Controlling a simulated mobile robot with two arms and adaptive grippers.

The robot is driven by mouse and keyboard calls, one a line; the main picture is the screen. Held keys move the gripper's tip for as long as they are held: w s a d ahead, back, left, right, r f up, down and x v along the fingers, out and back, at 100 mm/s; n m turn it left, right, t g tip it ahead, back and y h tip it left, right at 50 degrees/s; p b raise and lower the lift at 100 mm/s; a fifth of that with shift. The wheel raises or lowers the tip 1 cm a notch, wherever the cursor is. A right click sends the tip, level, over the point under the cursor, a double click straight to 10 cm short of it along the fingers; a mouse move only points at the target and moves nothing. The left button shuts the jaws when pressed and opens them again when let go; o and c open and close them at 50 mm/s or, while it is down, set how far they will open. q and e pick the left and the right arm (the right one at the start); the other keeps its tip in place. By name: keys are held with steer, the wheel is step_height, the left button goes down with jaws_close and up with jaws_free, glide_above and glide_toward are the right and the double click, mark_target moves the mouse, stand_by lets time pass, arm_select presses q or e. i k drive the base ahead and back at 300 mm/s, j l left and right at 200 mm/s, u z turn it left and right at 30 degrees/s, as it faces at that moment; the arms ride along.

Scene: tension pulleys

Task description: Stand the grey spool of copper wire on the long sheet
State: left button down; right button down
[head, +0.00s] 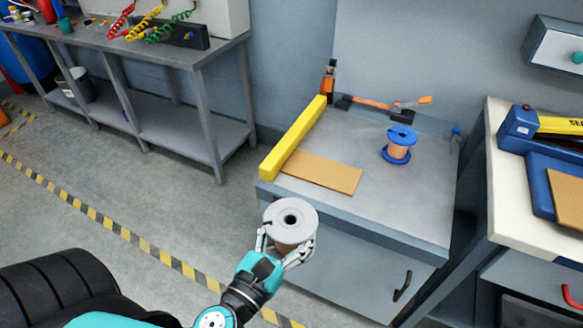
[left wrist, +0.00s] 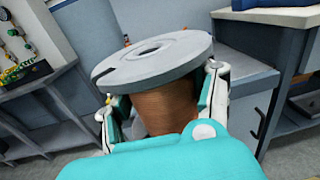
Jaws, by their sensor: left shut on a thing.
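The grey spool of copper wire (head: 291,215) is in my left gripper (head: 287,247), in front of the grey cabinet's near left edge. In the left wrist view, the spool's grey top flange (left wrist: 150,58) is tilted, and its copper winding (left wrist: 165,108) sits between the two fingers of my left gripper (left wrist: 163,97). The lower flange is hidden. A long tan sheet (head: 322,172) lies flat on the cabinet top, beyond the spool and bare. My right gripper is not in view.
A yellow bar (head: 293,138) lies along the sheet's left end on the cabinet top (head: 370,205). A blue spool of copper wire (head: 399,146) stands right of the sheet. An orange-handled tool (head: 385,103) and a small bottle (head: 328,80) are at the back. A blue machine (head: 550,150) is at right.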

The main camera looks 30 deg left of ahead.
mark_target(338, 176)
steer(key=i+l+u, duration=0.4)
steer(key=l, duration=0.2)
steer(key=l+u, duration=0.45)
steer(key=l, duration=0.2)
steer(key=i+l, duration=0.1)
steer(key=l, duration=0.55)
steer(key=i+l, duration=0.15)
steer(key=l, duration=0.2)
